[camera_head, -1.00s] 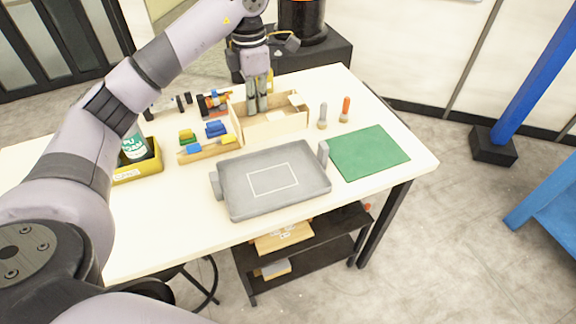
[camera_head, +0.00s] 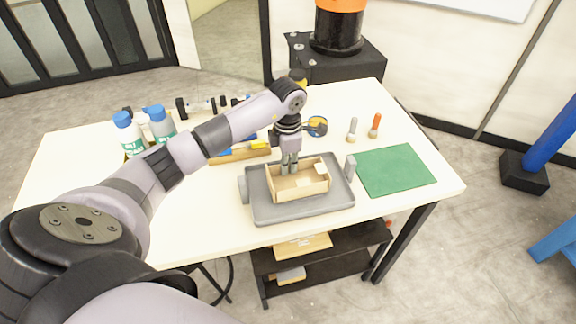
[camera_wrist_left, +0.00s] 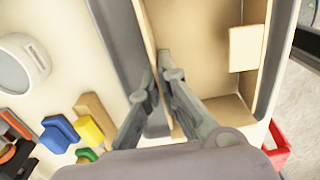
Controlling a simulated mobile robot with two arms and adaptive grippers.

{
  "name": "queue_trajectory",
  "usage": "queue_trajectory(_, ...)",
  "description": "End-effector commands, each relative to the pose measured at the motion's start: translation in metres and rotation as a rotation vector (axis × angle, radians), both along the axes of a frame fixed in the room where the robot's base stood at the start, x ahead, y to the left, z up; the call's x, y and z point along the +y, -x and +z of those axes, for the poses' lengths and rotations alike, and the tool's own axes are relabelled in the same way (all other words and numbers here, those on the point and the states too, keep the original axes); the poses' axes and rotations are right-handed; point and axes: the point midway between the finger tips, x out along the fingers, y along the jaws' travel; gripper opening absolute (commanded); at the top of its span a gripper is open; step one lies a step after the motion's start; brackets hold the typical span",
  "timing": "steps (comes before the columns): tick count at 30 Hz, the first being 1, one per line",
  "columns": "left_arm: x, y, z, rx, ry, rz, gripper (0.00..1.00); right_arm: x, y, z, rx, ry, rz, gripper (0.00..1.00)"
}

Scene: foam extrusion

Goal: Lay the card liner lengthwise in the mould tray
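The card liner (camera_head: 300,194), an open tan box, is over the grey mould tray (camera_head: 260,212) in the head view, its long side running along the tray's long side. I cannot tell if it touches the tray floor. My left gripper (camera_head: 290,168) points down at the liner's far wall, left of its middle. In the left wrist view, the gripper's fingers (camera_wrist_left: 162,82) straddle the liner wall (camera_wrist_left: 250,50) and look closed on it. The tray's rim (camera_wrist_left: 105,30) runs beside the liner. My right gripper is out of view.
A green mat (camera_head: 395,170) lies right of the tray. Two small handled tools (camera_head: 374,126) stand behind it. White bottles with blue caps (camera_head: 128,135) and a wooden holder with coloured pieces (camera_head: 240,153) are at the left and back. The table's front left is clear.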

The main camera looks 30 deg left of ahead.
Motion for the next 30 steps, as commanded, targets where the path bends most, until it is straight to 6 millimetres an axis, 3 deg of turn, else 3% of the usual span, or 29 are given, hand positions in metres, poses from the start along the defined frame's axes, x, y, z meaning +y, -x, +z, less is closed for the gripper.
queue_trajectory(3, 0.0, 0.0, -0.012, 0.001, 0.001, -0.001, 0.0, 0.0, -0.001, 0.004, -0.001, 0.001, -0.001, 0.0)
queue_trajectory(14, 0.0, 0.0, -0.018, -0.001, 0.0, -0.001, 0.0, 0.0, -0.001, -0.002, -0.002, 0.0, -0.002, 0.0)
queue_trajectory(24, 0.0, 0.0, -0.016, 0.0, 0.0, -0.001, 0.25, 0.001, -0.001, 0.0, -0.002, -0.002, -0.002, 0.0)
queue_trajectory(30, 0.0, 0.0, -0.016, 0.0, 0.0, -0.001, 0.25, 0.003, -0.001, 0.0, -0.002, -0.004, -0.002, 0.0)
